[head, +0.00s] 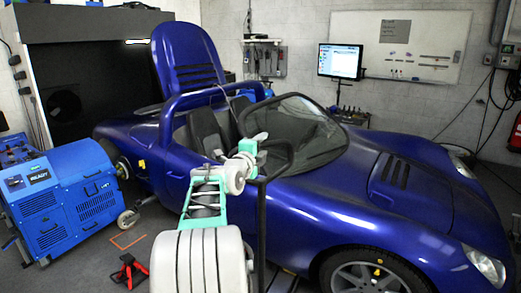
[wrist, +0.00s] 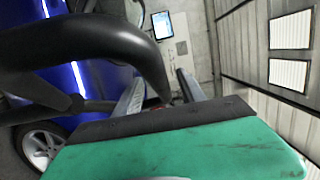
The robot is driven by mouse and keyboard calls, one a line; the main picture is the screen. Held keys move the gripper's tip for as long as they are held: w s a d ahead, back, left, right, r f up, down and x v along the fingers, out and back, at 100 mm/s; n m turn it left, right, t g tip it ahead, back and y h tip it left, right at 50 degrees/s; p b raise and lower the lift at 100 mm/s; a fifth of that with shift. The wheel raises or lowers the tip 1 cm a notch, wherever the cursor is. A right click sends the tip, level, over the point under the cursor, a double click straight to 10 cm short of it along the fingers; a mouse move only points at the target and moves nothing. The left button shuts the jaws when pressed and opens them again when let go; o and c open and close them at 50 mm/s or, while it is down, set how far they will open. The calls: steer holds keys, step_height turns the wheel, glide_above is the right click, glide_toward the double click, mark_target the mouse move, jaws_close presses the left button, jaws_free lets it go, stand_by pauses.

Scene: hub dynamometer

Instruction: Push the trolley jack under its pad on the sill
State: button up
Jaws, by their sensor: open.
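A black loop handle on an upright post (head: 262,225) stands in front of the car; it looks like the trolley jack's handle. The jack's body is hidden behind my arm or below the picture. My gripper (head: 259,148) is at the left side of the loop. In the wrist view my gripper (wrist: 160,88) is open, with a grey finger on either side of the curved black bar (wrist: 95,38); contact cannot be told. The blue car's sill (head: 240,238) runs low behind the post, partly covered by my arm. The pad on it cannot be made out.
A blue dynamometer unit (head: 62,198) marked READY stands at the left by the rear hub. A red jack stand (head: 129,271) and an orange floor outline (head: 128,240) lie between it and my arm. The front wheel (head: 368,276) is at lower right.

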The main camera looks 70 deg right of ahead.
steer(key=shift+c, duration=0.4)
jaws_close()
stand_by(1.0)
